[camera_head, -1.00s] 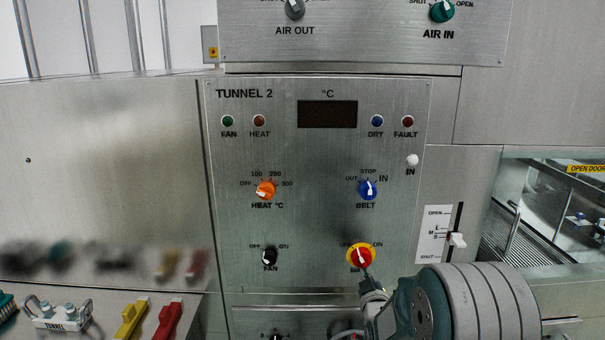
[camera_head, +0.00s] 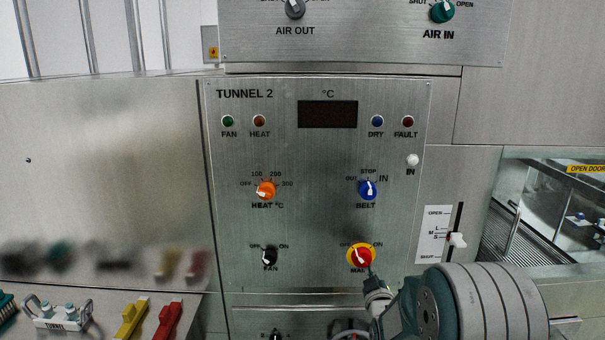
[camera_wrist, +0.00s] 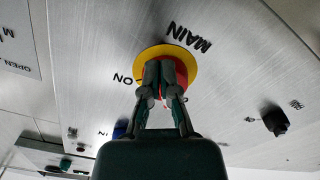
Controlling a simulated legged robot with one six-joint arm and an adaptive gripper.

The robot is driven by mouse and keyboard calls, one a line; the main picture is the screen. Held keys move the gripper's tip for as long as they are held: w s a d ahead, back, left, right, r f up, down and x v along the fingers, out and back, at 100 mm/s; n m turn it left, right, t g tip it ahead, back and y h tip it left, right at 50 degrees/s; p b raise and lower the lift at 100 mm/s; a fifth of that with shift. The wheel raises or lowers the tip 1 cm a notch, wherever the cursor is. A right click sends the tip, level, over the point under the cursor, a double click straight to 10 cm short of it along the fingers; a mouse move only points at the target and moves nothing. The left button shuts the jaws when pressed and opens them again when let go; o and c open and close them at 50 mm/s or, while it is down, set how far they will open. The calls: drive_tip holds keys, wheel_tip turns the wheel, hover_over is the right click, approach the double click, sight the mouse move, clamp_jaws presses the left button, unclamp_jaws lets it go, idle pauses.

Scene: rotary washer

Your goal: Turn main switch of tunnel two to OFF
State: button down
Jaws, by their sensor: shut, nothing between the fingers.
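The main switch (camera_head: 361,257) is a red knob on a yellow disc at the lower right of the TUNNEL 2 panel. Its white mark tilts up and left, towards the OFF side; ON is printed at its upper right. My gripper (camera_head: 369,272) is just below and in front of the knob, partly covering the MAIN label. In the wrist view the main switch (camera_wrist: 184,58) lies behind the fingertips of my gripper (camera_wrist: 164,72), which overlap the red knob and hide its middle. The fingers are closed and hold nothing. I cannot tell whether they touch the knob.
The panel (camera_head: 310,225) also carries a black fan knob (camera_head: 270,256), an orange heat knob (camera_head: 265,190) and a blue belt knob (camera_head: 367,189). A white slide lever (camera_head: 457,240) is at the right. Yellow (camera_head: 131,318) and red (camera_head: 168,321) handles are at lower left.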

drive_tip(key=s, duration=0.6)
drive_tip(key=shift+d+f, duration=0.25)
drive_tip(key=shift+f, duration=0.05)
drive_tip(key=s+a+r+m+g, duration=0.1)
drive_tip(key=s+r+m+g, duration=0.2)
drive_tip(key=s+r+g, duration=0.5)
drive_tip(key=s+m+g, duration=0.1)
drive_tip(key=s+g, duration=0.1)
drive_tip(key=s, duration=1)
drive_tip(key=s+a+r+m+g, duration=0.1)
drive_tip(key=s+m+g, duration=0.1)
drive_tip(key=s, duration=1.1)
drive_tip(key=shift+s+a, duration=0.25)
drive_tip(key=shift+s, duration=0.05)
drive_tip(key=shift+w, duration=0.1)
